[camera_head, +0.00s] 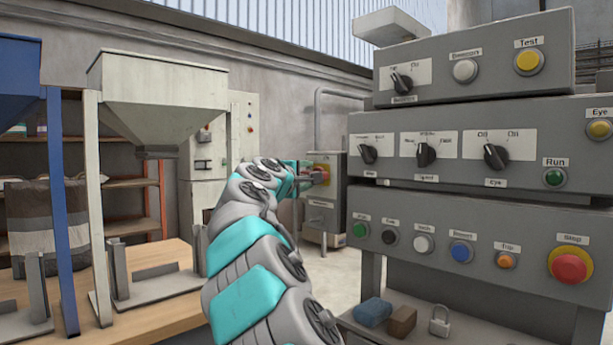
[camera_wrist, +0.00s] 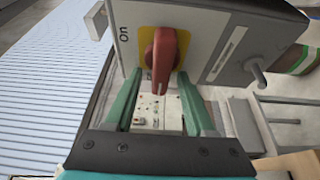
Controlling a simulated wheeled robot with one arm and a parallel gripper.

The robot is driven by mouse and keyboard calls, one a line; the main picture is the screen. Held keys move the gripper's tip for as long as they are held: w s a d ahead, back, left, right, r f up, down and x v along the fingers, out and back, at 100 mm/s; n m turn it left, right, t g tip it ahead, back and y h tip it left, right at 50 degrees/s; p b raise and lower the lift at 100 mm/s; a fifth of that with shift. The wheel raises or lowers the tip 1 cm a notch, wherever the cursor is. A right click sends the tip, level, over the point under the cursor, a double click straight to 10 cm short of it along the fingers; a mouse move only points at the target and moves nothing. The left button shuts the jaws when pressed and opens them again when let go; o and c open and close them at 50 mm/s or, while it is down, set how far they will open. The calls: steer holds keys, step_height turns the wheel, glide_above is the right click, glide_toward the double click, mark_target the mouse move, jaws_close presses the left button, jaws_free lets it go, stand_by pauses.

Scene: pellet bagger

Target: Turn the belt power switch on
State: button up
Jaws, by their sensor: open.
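The belt power switch is a red rotary handle (camera_wrist: 163,60) on a yellow plate (camera_wrist: 185,42), set on a grey box (camera_wrist: 235,35). In the wrist view an "On" label (camera_wrist: 123,33) is left of the plate, and the handle points down the picture. My gripper (camera_wrist: 158,76) is open, with its green fingers on either side of the handle; contact cannot be told. In the head view the grey box (camera_head: 325,215) stands beyond my arm, and my gripper (camera_head: 305,172) is small in front of the switch, which it partly covers.
A large grey control panel (camera_head: 450,145) with knobs and buttons fills the right. A shelf below holds a blue block (camera_head: 372,312), a brown block (camera_head: 402,321) and a padlock (camera_head: 439,320). A hopper (camera_head: 160,90) stands over a wooden table (camera_head: 160,312) at left.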

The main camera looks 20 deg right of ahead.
steer(key=shift+c, duration=0.2)
jaws_close()
stand_by(0.3)
